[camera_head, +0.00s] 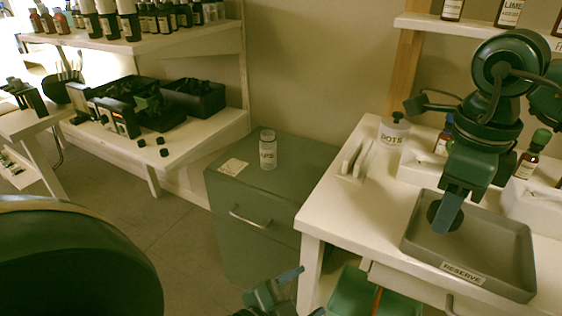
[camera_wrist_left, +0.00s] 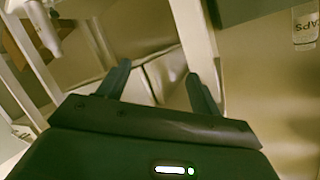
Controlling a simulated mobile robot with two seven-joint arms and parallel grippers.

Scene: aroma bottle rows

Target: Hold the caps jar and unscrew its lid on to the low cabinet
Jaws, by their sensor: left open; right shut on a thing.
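The caps jar (camera_head: 268,152), clear with a white label, stands upright on the green low cabinet (camera_head: 225,190). It also shows at the upper right of the left wrist view (camera_wrist_left: 305,28), with "APS" readable on its label. Whether its lid is on is too small to tell. My left gripper (camera_head: 305,290) is open and empty, low in front of the cabinet and apart from the jar; its spread fingers show in the left wrist view (camera_wrist_left: 158,76). My right gripper (camera_head: 450,210) is shut on a dark round thing (camera_head: 434,214) over the grey tray.
A pale card (camera_head: 233,167) lies on the cabinet beside the jar. The grey RESERVE tray (camera_head: 415,240) sits on the white table (camera_head: 330,205) at right, near a DOTS jar (camera_head: 393,131). A green bin (camera_head: 350,290) is below. Shelves with dark bottles stand at left.

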